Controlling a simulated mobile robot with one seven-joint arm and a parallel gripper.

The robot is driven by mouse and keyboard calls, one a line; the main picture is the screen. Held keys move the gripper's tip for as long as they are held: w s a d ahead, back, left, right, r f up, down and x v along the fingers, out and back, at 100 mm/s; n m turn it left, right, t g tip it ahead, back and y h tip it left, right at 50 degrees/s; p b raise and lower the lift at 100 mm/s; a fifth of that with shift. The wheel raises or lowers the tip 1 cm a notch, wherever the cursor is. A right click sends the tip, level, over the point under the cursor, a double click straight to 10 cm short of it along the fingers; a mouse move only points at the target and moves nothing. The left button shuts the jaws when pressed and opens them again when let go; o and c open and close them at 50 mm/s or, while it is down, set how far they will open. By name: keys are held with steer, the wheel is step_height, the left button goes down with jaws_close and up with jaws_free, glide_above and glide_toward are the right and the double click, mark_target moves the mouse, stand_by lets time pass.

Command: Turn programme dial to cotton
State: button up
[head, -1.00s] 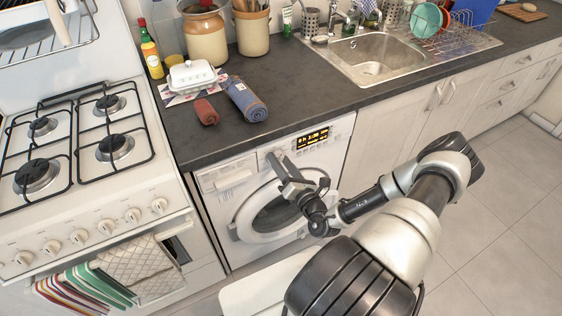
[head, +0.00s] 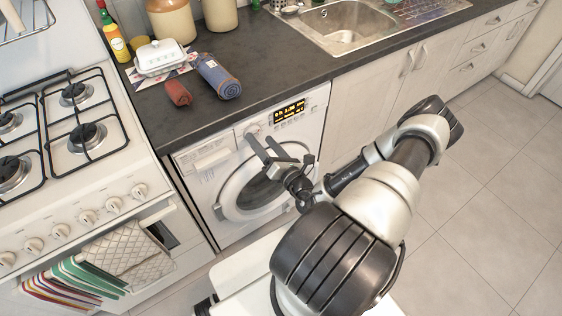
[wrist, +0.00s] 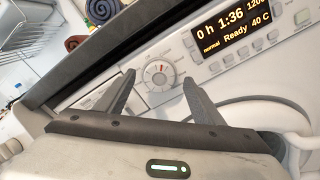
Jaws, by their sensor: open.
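The washer (head: 215,160) stands under the dark counter, its round door shut. Its programme dial (wrist: 161,74) is a round pale knob with a red mark, on the control panel beside the lit display (wrist: 236,30), which reads "0 h 1:36", "normal", "Ready", "40 C". The dial also shows small in the head view (head: 254,130). My gripper (head: 260,142) is open in front of the panel, just below the dial. In the wrist view my gripper (wrist: 160,82) has its two fingers apart, one on either side of the dial in the picture. I cannot tell whether they touch it.
The counter edge (head: 240,119) overhangs just above the panel. The cooker (head: 80,170) stands left of the washer. A rolled blue towel (head: 218,76), a red cloth (head: 178,94) and a butter dish (head: 160,57) lie on the counter. The floor at right is clear.

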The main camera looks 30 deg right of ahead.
steer(key=s, duration=1.5)
steer(key=shift+d, duration=0.25)
